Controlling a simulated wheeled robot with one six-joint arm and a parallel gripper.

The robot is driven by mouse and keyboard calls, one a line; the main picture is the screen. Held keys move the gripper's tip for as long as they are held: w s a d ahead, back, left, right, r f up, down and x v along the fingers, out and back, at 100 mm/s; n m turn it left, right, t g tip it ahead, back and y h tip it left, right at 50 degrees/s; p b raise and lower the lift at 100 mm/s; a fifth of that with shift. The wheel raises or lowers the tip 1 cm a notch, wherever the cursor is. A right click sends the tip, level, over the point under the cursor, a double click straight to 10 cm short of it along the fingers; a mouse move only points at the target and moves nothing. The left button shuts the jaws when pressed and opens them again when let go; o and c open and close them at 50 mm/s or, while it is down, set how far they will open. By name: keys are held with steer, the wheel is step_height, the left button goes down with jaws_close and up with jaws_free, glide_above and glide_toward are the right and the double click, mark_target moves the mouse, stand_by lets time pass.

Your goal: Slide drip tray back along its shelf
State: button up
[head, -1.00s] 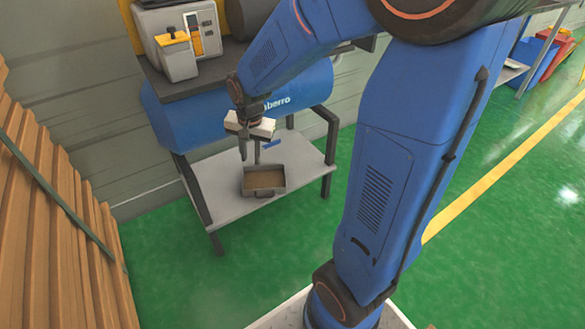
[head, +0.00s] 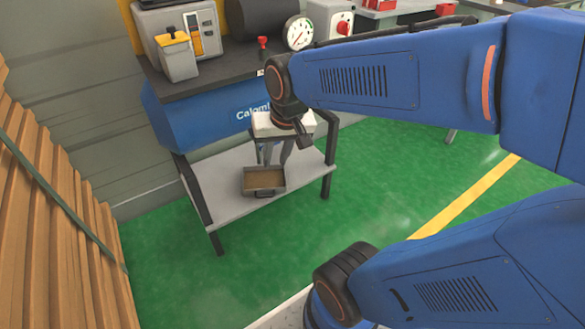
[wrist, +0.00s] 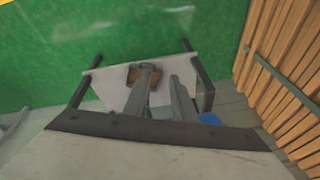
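In the wrist view the tray (wrist: 133,72) is partly hidden behind a finger. My gripper (head: 275,163) is above the shelf, just behind and above the tray in the head view. I cannot tell whether a finger touches the tray.
Dark bench legs (head: 327,165) bound the shelf at its ends. The blue bench body (head: 205,123) hangs above the shelf. A stack of wooden planks (head: 50,215) stands at the left. The green floor (head: 230,265) in front is clear.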

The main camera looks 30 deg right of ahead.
mark_target(264, 183)
steer(key=w+d+f+m+y, duration=0.2)
steer(key=w+d+f+m, duration=0.25)
steer(key=w+f, duration=0.2)
steer(key=w+d+f+m+g+y, duration=0.1)
steer(key=w+d+f+m+y, duration=0.25)
steer(key=w+f+m, duration=0.35)
steer(key=w+d+f+m+y, duration=0.2)
steer(key=w+d+f+m, duration=0.1)
steer(key=w+d+f, duration=0.4)
steer(key=d+f+m, duration=0.2)
steer(key=f, duration=0.3)
steer(key=w+d+f+m+t, duration=0.1)
steer(key=d+f+m, duration=0.1)
steer(key=f, duration=0.4)
steer(key=shift+d+m+t, duration=0.3)
steer(key=shift+m, duration=0.45)
steer(key=shift+f, duration=0.1)
steer(key=shift+w+a, duration=0.1)
steer(key=x, duration=1.7)
steer(key=shift+a, duration=0.2)
